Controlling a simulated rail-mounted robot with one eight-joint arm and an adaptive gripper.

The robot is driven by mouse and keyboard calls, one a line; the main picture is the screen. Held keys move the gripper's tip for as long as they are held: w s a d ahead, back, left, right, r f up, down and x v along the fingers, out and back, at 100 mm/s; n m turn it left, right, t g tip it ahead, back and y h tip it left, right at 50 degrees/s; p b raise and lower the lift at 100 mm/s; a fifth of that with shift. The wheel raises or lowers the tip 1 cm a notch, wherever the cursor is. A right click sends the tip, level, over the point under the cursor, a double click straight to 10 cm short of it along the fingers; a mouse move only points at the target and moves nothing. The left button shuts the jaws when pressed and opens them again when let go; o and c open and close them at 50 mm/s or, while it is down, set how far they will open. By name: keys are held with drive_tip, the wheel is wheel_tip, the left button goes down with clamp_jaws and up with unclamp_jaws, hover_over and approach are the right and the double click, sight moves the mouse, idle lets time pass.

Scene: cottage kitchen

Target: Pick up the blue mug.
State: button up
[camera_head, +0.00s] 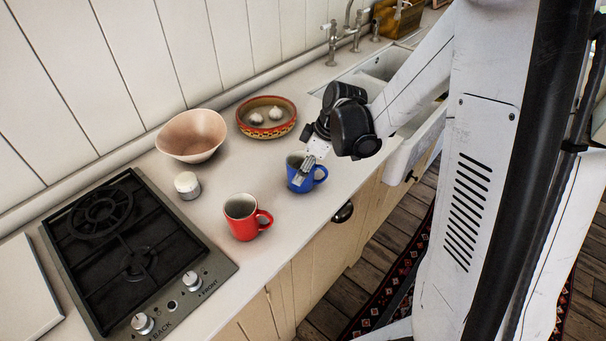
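The blue mug (301,183) stands upright on the white counter near its front edge, with its handle pointing right. My gripper (305,172) reaches down from the upper right to the mug. Its fingertips are at the mug's rim and overlap the mug's opening in this view. The fingers are small here and partly overlap each other, so I cannot tell whether they are open or shut on the mug's wall. The mug appears to rest on the counter.
A red mug (242,220) stands close by at the lower left. A gas hob (215,254) is at left, a sink (388,64) beyond my arm.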

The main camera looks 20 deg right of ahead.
drive_tip(key=c, duration=0.5)
drive_tip(key=shift+c, duration=0.2)
drive_tip(key=shift+r, duration=0.2)
